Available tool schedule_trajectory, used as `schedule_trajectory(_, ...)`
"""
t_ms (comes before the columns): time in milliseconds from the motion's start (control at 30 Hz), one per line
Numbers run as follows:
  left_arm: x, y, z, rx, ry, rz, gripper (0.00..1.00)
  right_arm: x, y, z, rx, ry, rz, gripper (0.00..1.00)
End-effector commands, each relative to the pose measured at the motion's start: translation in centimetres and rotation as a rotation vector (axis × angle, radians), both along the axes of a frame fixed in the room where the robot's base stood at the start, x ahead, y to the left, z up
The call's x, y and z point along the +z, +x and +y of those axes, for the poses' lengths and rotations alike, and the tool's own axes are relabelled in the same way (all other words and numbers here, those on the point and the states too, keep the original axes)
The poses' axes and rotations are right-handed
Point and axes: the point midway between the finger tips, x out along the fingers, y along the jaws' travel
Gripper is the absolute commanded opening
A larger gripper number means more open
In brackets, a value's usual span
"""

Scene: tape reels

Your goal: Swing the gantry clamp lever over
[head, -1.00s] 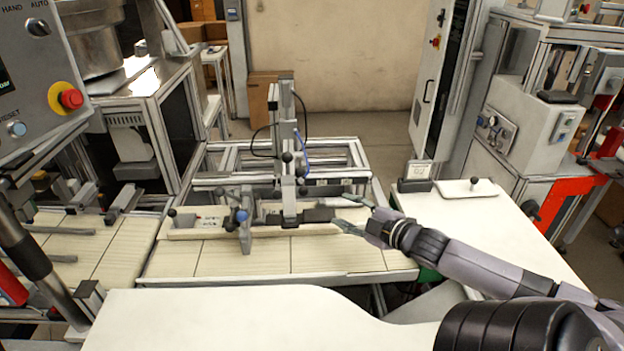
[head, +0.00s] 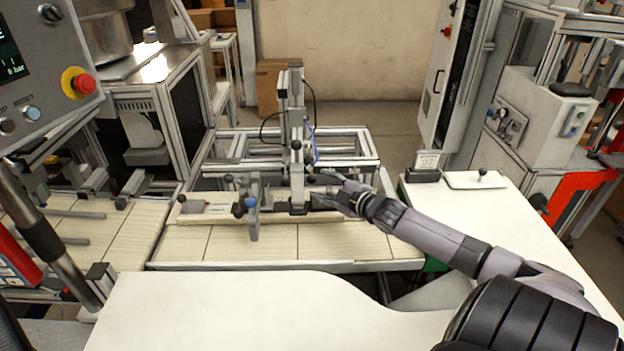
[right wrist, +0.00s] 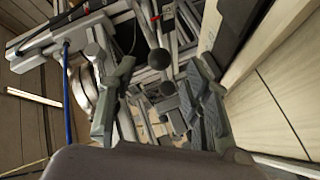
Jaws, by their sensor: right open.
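The gantry (head: 297,115) is an upright grey metal post over a long fixture board (head: 220,212) on the conveyor. Small black ball knobs (head: 295,145) sit on it; I cannot tell for sure which one belongs to the clamp lever. My right gripper (head: 328,188) is open and reaches in from the right, close beside the gantry's lower part. In the right wrist view its two fingers (right wrist: 160,85) stand apart, with a black ball knob (right wrist: 155,58) seen in the gap, farther off. Contact is not visible. My left gripper is out of view.
A blue-knobbed clamp (head: 250,203) stands left of the gantry on the board. A white worktop (head: 480,210) with a small plate and knob lies to the right. A control panel with a red button (head: 84,84) is at upper left. The front white surface (head: 240,310) is clear.

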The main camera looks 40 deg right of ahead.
Motion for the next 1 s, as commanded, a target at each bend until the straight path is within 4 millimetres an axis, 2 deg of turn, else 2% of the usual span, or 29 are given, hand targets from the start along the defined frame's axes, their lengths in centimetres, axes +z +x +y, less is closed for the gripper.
schedule_trajectory(200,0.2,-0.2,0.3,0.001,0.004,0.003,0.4,-0.4,2.8,-0.2,-0.001,0.001,-0.003,0.44)
schedule_trajectory(433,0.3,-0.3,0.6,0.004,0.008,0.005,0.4,-1.0,4.8,-0.2,-0.001,0.003,-0.002,0.44)
schedule_trajectory(900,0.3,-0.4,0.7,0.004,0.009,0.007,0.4,-1.3,5.7,-0.3,0.0,0.001,0.0,0.44)
schedule_trajectory(1000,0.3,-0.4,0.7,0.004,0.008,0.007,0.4,-1.3,5.7,-0.2,0.0,0.001,0.0,0.39)
